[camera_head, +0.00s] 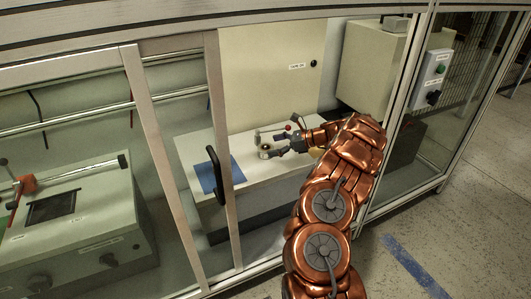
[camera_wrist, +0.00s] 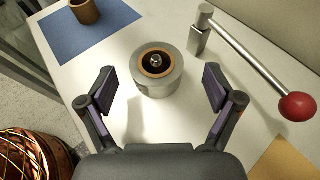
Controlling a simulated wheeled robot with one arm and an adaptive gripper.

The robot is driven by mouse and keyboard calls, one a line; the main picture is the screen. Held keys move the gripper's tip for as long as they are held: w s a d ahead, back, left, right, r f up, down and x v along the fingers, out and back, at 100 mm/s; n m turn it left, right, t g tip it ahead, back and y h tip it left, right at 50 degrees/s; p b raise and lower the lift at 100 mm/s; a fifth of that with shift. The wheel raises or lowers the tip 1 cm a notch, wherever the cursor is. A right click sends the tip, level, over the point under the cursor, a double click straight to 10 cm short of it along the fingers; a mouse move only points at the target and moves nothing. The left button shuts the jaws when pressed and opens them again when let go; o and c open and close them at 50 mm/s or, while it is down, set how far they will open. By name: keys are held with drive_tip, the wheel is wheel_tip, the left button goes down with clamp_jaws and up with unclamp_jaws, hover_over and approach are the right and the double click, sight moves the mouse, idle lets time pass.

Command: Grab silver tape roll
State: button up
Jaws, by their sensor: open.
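The silver tape roll (camera_wrist: 158,82) stands on the white worktop in the wrist view, its round face up. It has a brown inner ring, with a small metal post or bolt showing in its centre. My gripper (camera_wrist: 159,88) is open, with one dark finger to the left and one to the right of the roll. I see a gap between each finger and the roll, and the gripper holds nothing. In the head view my gripper (camera_head: 279,144) reaches into the enclosure over the worktop, and the roll is small and hard to make out there.
A lever with a red ball knob (camera_wrist: 298,106) stands right of the roll. A blue mat (camera_wrist: 60,36) carries a brown ring (camera_wrist: 85,11) at upper left. A tan sheet (camera_wrist: 292,160) lies at lower right. The enclosure's frame and black door handle (camera_head: 220,174) flank the opening.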

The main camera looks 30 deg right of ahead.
sight(268, 147)
drive_tip(key=b+x, duration=0.1)
drive_tip(key=x, duration=0.3)
drive_tip(key=shift+s+a, duration=0.15)
drive_tip(key=c, duration=1.4)
drive_tip(key=shift+o, duration=0.2)
